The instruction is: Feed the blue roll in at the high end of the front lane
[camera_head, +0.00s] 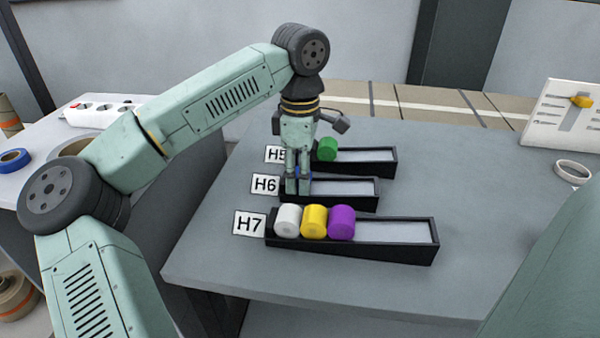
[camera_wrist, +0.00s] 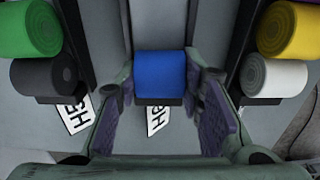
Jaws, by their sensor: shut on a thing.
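The blue roll (camera_wrist: 160,75) lies between the two fingers of my gripper (camera_head: 298,187), which is shut on it. In the head view the fingers hide most of the roll. It is at the label end of the middle lane H6 (camera_head: 345,201); I cannot tell whether it still touches the lane bed. The front lane H7 (camera_head: 350,245) is a black tray, its side taller at the right end. White (camera_head: 288,221), yellow (camera_head: 314,220) and purple (camera_head: 341,222) rolls sit in a row at its left, label end. Its right part is bare.
The back lane H5 (camera_head: 375,171) holds a green roll (camera_head: 327,149) and a dark roll (camera_wrist: 44,76), seen in the wrist view. Label cards stand at the lanes' left ends. A white ring (camera_head: 572,172) lies at the right.

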